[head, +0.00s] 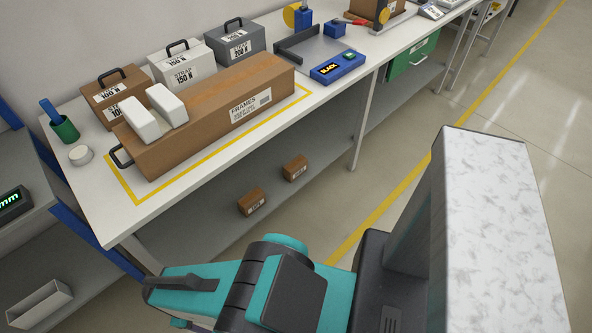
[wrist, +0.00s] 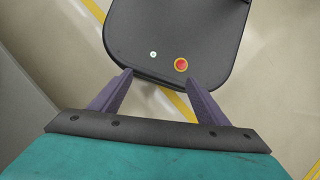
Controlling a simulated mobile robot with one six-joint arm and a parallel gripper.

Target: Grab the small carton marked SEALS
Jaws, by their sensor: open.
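Two small brown cartons sit on the grey lower shelf under the bench in the head view. One carton (head: 252,201) is nearer, the other carton (head: 295,168) is farther right and back. Both have small white labels too small to read, so I cannot tell which is marked SEALS. My gripper (wrist: 155,78) is open and empty in the wrist view, its two purple fingers spread above my own dark base and the floor. Neither small carton shows in the wrist view.
The bench top (head: 185,202) overhangs the shelf. A long FRAMES carton (head: 205,112) lies on it, with two white blocks (head: 152,112) on top. Labelled weight cases (head: 180,65) stand behind. A bench leg (head: 362,125) stands right of the cartons. The shelf around them is clear.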

